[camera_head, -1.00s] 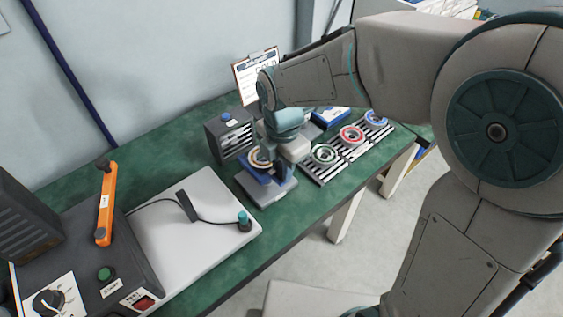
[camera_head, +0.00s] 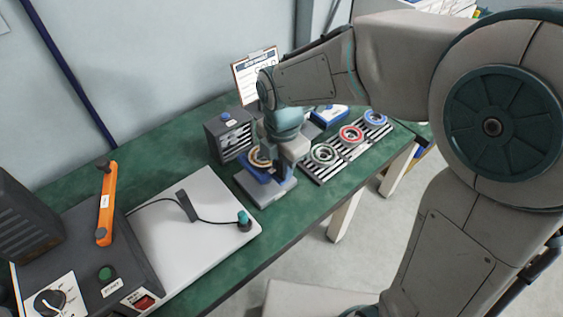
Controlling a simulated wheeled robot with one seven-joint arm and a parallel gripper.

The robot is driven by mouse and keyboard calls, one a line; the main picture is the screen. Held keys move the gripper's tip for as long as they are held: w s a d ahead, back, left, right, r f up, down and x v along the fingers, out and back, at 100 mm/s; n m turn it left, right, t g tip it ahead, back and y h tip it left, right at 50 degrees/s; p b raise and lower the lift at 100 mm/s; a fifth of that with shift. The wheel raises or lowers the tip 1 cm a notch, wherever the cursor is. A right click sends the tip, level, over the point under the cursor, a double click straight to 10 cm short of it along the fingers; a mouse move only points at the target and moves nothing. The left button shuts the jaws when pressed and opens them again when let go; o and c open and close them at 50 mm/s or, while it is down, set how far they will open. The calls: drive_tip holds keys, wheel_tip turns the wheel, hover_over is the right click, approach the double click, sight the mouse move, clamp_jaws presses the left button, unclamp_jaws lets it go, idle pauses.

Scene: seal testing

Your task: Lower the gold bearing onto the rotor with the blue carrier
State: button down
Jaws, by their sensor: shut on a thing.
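The gold bearing (camera_head: 256,158) shows as a small gold ring above a grey stand (camera_head: 266,195) on the green bench. The blue carrier (camera_head: 259,172) is right beside and under the ring. My gripper (camera_head: 279,168) points down at the stand's right side, shut on the blue carrier. Its fingertips are partly hidden by my wrist and the carrier. The rotor under the bearing is hidden, and I cannot tell whether the bearing touches it.
A striped rack (camera_head: 313,176) to the right holds green, red and blue rings. A dark box (camera_head: 228,138) and a clipboard (camera_head: 255,80) stand behind. A white plate (camera_head: 190,230) with a cabled probe (camera_head: 243,219) lies at left, beside a control box with an orange handle (camera_head: 106,205).

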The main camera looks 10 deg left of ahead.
sight(282, 181)
drive_tip(key=shift+f, duration=0.15)
drive_tip(key=shift+f+b, duration=1.7)
drive_tip(key=shift+f, duration=0.6)
drive_tip(key=shift+f+b, duration=0.35)
drive_tip(key=shift+f, duration=0.3)
idle(0.4)
drive_tip(key=shift+s+d+p, duration=0.4)
drive_tip(key=shift+s+d, duration=1.15)
drive_tip(key=shift+d, duration=0.3)
drive_tip(key=shift+s+d+p, duration=0.4)
drive_tip(key=shift+s+d, duration=1.1)
drive_tip(key=shift+d, duration=0.3)
wheel_tip(282, 181, up, 9)
drive_tip(key=p, duration=0.8)
